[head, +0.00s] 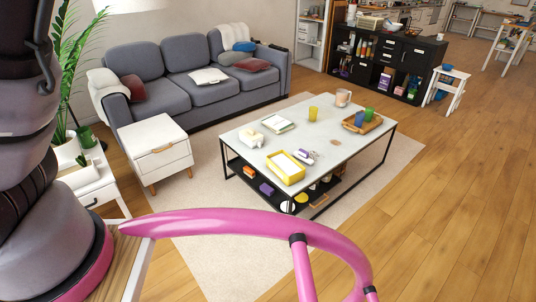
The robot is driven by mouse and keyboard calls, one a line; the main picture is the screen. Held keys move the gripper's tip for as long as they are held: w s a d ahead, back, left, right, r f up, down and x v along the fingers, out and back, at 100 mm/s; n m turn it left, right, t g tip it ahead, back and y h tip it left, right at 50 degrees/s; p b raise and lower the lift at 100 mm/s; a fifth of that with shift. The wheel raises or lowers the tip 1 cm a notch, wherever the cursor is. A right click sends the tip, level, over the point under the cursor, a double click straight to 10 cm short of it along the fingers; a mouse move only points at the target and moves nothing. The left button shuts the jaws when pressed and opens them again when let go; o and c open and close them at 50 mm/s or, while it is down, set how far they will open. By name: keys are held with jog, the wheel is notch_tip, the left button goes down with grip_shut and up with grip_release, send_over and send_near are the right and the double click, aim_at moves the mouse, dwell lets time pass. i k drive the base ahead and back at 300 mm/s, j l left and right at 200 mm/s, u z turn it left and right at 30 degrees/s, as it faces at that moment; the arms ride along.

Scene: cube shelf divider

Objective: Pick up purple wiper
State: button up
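A small purple block (266,188), the only clearly purple item that could be the wiper, lies on the black lower shelf of the coffee table. It is too small to make out in detail. The white tabletop (325,138) is above it, and the near long side of the shelf is open. My gripper is not in view. Grey and pink parts at the left and front look like my own body. They are well apart from the table.
An orange item (249,171) and white round items (287,206) share the shelf. A yellow box (286,167) and a wooden tray (362,124) stand on the tabletop. A white cabinet (163,160) and grey sofa (197,93) are left. Wooden floor at right is clear.

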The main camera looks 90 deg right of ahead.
aim_at(303, 155)
jog(key=k+z, duration=0.15)
jog(key=k, duration=0.45)
jog(key=k+l+z, duration=0.15)
jog(key=k, duration=0.4)
jog(key=z, duration=2.25)
jog(key=i+j+z, duration=0.15)
jog(key=j+z, duration=0.25)
jog(key=i+j+z, duration=0.1)
jog(key=j+z, duration=0.75)
jog(key=j, duration=0.55)
jog(key=i+l, duration=0.15)
jog(key=l, duration=0.2)
jog(key=i+l+u, duration=0.1)
jog(key=l, duration=0.3)
jog(key=i+l, duration=0.2)
jog(key=l, duration=0.15)
jog(key=i+l, duration=0.1)
jog(key=l, duration=0.3)
jog(key=i+l+u, duration=0.1)
jog(key=l, duration=0.3)
jog(key=i+l, duration=0.15)
jog(key=l, duration=0.2)
jog(key=i+l+u, duration=0.1)
jog(key=l, duration=0.3)
jog(key=i+l, duration=0.15)
jog(key=l, duration=0.25)
